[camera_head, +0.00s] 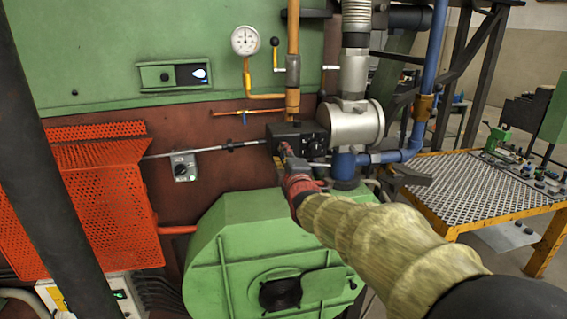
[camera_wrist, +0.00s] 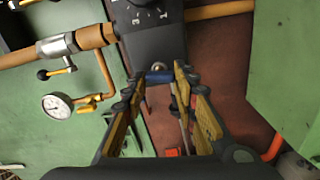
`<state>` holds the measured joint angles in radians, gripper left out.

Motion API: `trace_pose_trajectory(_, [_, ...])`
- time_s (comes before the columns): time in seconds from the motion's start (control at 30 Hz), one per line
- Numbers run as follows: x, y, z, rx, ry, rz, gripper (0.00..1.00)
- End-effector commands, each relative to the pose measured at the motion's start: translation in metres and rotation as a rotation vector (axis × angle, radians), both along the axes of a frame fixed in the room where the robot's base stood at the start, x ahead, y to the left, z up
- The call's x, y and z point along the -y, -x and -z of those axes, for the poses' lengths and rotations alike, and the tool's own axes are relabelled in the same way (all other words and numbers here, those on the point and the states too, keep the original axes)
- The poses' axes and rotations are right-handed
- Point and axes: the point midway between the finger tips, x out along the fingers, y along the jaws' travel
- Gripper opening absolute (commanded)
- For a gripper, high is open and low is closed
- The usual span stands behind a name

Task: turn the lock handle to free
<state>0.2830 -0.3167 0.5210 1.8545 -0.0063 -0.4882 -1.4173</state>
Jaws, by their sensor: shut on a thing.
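The black actuator box (camera_head: 297,138) sits on the wall below the orange pipe, with a silver cylinder to its right. The lock handle (camera_wrist: 159,76) shows as a short blue-grey piece just below that face. My gripper (camera_wrist: 166,74) has its fingertips on either side of the handle and is shut on it. In the head view, my gripper (camera_head: 287,158) reaches the front of the box, and my arm and fingers hide the handle there.
A thin rod (camera_head: 215,148) runs left from the box towards an orange perforated guard (camera_head: 100,190). A pressure gauge (camera_head: 245,40) and pipes are above. A green housing (camera_head: 225,235) stands below, and a blue pipe (camera_head: 400,155) and a grated table (camera_head: 480,190) lie right.

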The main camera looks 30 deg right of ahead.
Motion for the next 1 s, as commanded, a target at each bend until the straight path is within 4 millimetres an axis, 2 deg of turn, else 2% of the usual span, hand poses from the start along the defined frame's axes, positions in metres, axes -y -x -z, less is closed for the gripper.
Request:
trace_pose_trajectory(0.33, [-0.0004, 0.0000, 0.0018, -0.039, 0.134, -0.001, 0.03])
trace_pose_trajectory(0.87, [-0.0003, -0.0001, 0.0010, -0.046, 0.158, -0.001, 0.03])
trace_pose_trajectory(0.9, [-0.0003, -0.0001, 0.0010, -0.046, 0.158, -0.001, 0.29])
trace_pose_trajectory(1.0, [-0.0003, -0.0001, 0.0010, -0.046, 0.157, 0.000, 0.35])
